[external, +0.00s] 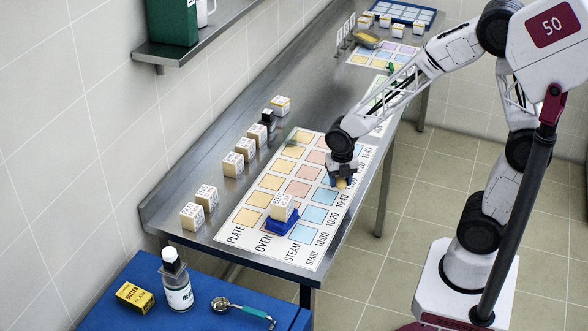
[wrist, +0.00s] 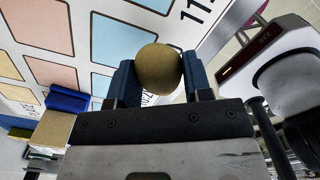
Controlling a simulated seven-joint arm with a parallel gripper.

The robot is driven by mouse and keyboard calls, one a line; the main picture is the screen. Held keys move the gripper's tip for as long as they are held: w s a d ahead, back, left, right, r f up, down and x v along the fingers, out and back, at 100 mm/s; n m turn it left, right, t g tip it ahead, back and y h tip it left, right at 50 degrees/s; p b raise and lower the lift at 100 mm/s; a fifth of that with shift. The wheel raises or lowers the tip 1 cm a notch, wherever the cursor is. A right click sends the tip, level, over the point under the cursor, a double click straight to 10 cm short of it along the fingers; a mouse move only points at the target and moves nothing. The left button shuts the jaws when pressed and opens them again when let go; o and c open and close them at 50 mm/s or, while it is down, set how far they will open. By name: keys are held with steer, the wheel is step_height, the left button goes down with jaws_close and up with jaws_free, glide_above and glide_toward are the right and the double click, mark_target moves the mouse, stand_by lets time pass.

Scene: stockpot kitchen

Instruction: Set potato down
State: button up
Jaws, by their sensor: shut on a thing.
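My gripper (external: 341,181) is shut on the potato, a round yellow-brown thing (wrist: 150,70) between its two blue fingers in the wrist view. Only a little of the potato (external: 342,184) shows in the external view. The gripper points down over the blue STEAM column of the printed schedule mat (external: 262,238). Whether the potato touches the mat cannot be told.
A white labelled block (external: 282,206) stands on a blue holder (external: 283,222) in the OVEN column. Several similar blocks (external: 232,163) line the mat's left side. A bottle (external: 178,285), butter box (external: 134,297) and scoop (external: 240,310) are on the blue surface in front.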

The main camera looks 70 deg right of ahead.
mark_target(340, 194)
steer(key=shift+f, duration=1.7)
steer(key=shift+f, duration=0.15)
steer(key=o, duration=0.9)
steer(key=shift+r, duration=6.15)
